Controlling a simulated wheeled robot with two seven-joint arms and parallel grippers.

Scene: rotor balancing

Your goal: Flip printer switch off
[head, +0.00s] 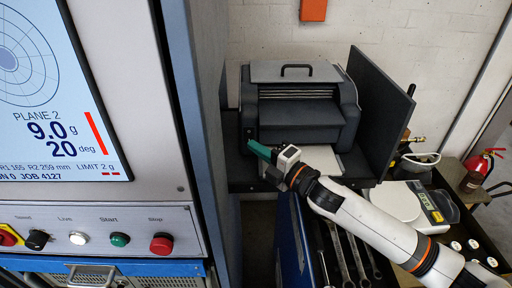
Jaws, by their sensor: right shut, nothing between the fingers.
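The printer (297,108) is a dark grey box with a light lid and a black handle, standing on a dark shelf behind the machine cabinet. Its switch is too small to make out for sure; the front left edge of the printer lies close to my right gripper's tip. My right gripper (259,150) has teal fingers, is shut and empty, and reaches from the right to the printer's lower left front. Whether it touches the printer cannot be told. My left gripper is not in view.
A machine cabinet with a screen (45,90) and a red stop button (161,244) fills the left. A dark panel (376,115) stands right of the printer. Several wrenches (345,258) lie below my arm. A scale (433,207) and a red extinguisher (479,170) are at right.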

